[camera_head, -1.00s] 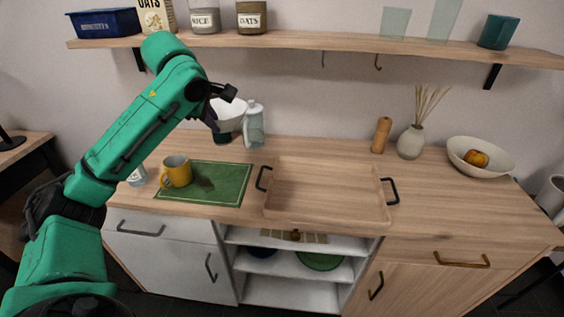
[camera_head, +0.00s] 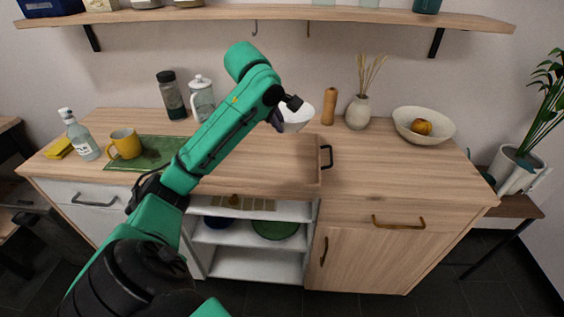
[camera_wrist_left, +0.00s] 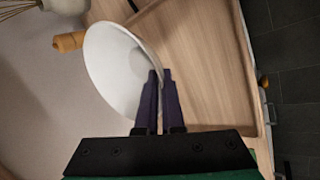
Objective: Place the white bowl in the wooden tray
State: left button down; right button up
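The white bowl (camera_head: 298,119) is held in the air by my left gripper (camera_head: 279,113), tilted. In the wrist view the two dark fingers (camera_wrist_left: 160,74) pinch the rim of the bowl (camera_wrist_left: 112,65). The wooden tray (camera_head: 292,167) lies on the counter with a black handle at its right end; my left arm hides its left part. In the head view the bowl shows at the tray's far right edge; its height above the tray is hard to tell. The tray (camera_wrist_left: 205,50) also shows beyond the fingers in the wrist view. My right gripper is not in view.
A vase with reeds (camera_head: 357,111), a wooden mill (camera_head: 328,106) and a cream bowl with fruit (camera_head: 424,126) stand behind and right of the tray. A yellow mug (camera_head: 125,143) stands on a green mat (camera_head: 160,153) at left. The counter right of the tray is clear.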

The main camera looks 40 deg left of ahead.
pick_arm(q)
notch_tip(320, 180, down, 12)
jog(key=shift+d+r+b, duration=0.15)
jog(key=shift+r+b, duration=0.05)
jog(key=shift+b, duration=0.5)
jog(key=shift+w, duration=0.1)
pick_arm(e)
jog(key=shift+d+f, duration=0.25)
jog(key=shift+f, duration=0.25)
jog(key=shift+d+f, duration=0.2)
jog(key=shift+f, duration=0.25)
pick_arm(q)
jog(key=shift+f, duration=0.15)
jog(key=c, duration=1)
grip_release()
jog(key=shift+c, duration=0.2)
jog(key=shift+r, duration=0.35)
jog(key=p+v, duration=0.1)
jog(key=v, duration=1)
jog(key=shift+s+r, duration=0.15)
jog(key=shift+s, duration=0.15)
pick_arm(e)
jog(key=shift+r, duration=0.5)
pick_arm(q)
jog(key=shift+d, duration=0.1)
